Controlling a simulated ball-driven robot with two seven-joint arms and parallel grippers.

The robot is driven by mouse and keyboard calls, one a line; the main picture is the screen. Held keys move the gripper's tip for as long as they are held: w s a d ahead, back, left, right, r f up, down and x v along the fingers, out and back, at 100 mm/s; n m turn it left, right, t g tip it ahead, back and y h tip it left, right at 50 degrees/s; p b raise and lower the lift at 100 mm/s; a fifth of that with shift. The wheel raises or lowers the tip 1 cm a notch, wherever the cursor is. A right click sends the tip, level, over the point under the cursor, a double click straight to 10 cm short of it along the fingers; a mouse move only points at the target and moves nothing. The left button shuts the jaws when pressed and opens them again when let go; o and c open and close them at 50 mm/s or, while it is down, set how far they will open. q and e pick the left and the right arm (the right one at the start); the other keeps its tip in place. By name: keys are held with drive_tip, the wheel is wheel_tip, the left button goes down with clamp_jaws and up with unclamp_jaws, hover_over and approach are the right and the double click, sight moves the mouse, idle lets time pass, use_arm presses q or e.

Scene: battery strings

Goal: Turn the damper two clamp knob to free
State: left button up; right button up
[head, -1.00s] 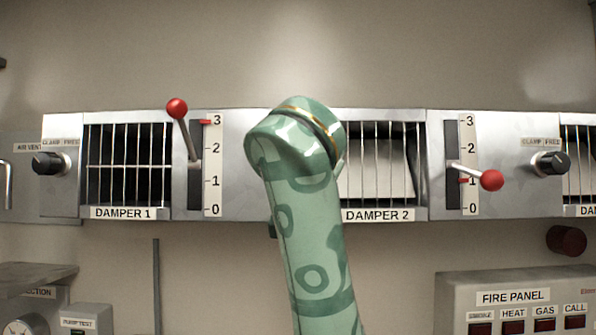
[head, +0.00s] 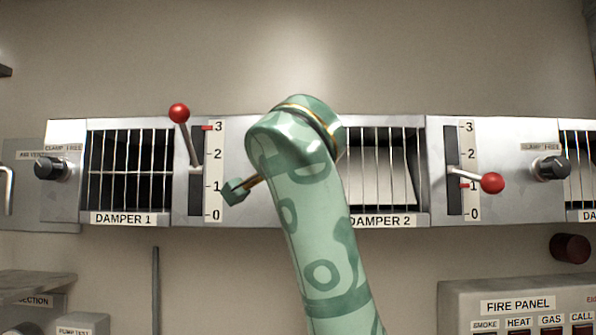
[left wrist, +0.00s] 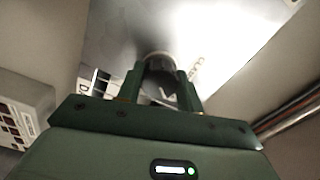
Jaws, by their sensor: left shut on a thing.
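My left gripper (left wrist: 160,88) is shut on a dark round knob (left wrist: 158,64) on the metal panel in the left wrist view, one finger on each side. Partly hidden lettering is on the panel beside it. In the head view my green patterned arm covers the place left of the DAMPER 2 grille (head: 384,170), so the knob and its pointer are hidden there. A small green part of my gripper (head: 234,191) shows left of the arm. The damper two lever with a red ball (head: 492,183) points right, near 1 on its scale. My right gripper is not in view.
The DAMPER 1 grille (head: 128,168) and its red-balled lever (head: 179,113) are at left, with a clamp knob (head: 52,167) beside them. Another clamp knob (head: 551,167) is at right. The fire panel (head: 516,305) is at lower right. The wall above is bare.

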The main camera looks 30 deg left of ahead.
use_arm(q)
drive_tip(key=shift+m, duration=0.5)
drive_tip(key=o, duration=1)
drive_tip(key=shift+d, duration=0.1)
drive_tip(key=shift+c, duration=0.2)
drive_tip(key=b+v, duration=0.7)
drive_tip(key=v, duration=0.9)
drive_tip(key=shift+s, duration=0.2)
